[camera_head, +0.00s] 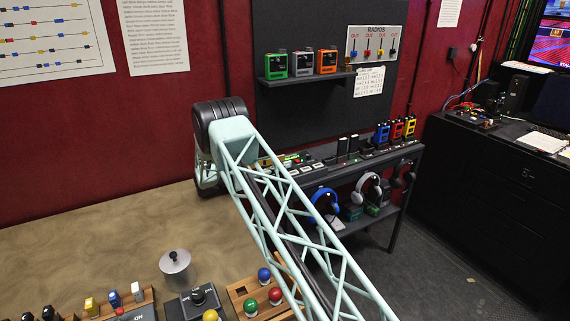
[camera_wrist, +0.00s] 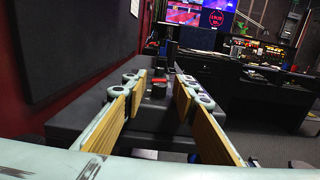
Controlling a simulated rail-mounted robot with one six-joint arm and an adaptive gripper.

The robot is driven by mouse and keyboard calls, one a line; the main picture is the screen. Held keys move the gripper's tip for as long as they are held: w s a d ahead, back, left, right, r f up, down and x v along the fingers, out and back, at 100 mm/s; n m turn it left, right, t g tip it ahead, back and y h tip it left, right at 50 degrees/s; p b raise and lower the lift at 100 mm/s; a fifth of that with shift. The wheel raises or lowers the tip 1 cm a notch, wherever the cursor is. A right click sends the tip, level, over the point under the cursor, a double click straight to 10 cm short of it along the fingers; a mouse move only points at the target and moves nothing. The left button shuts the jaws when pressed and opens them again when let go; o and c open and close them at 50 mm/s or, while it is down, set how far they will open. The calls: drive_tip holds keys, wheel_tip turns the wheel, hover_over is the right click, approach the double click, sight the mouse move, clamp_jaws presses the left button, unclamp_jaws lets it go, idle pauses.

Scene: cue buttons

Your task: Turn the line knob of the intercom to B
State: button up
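My gripper (camera_wrist: 161,80) is open in the wrist view, with yellow-brown pads on both fingers. A small dark knob-like piece with a reddish top (camera_wrist: 159,88) shows between the fingertips, on or above a dark grey surface. I cannot tell whether it is the line knob, or whether the fingers touch it. In the head view, a dark console with a small lit green display (camera_head: 291,158) sits at the left end of the grey bench and may be the intercom. My arm partly covers it and hides my gripper there. No knob pointer or letter B is readable.
The grey bench (camera_head: 345,171) carries upright dark devices and blue, red and yellow radios (camera_head: 396,130). Headphones (camera_head: 325,202) hang below. A shelf (camera_head: 300,76) above holds three small boxes. A sandy table (camera_head: 95,235) at front left holds a metal pot (camera_head: 177,269) and button boxes.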

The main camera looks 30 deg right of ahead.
drive_tip(key=shift+d, duration=0.8)
drive_tip(key=c, duration=0.8)
drive_tip(key=shift+c, duration=0.2)
drive_tip(key=shift+w+m+g+y+b, duration=0.15)
drive_tip(key=shift+m+g+b, duration=0.6)
drive_tip(key=shift+g, duration=0.5)
drive_tip(key=shift+m+g+y+b, duration=0.15)
drive_tip(key=shift+m+g+b, duration=0.6)
drive_tip(key=shift+g, duration=0.5)
drive_tip(key=shift+r+m+g+y+b, duration=0.15)
drive_tip(key=shift+m+g+y+b, duration=0.15)
drive_tip(key=shift+m+g+b, duration=0.6)
drive_tip(key=shift+p, duration=0.3)
drive_tip(key=o, duration=0.8)
drive_tip(key=shift+o, duration=0.2)
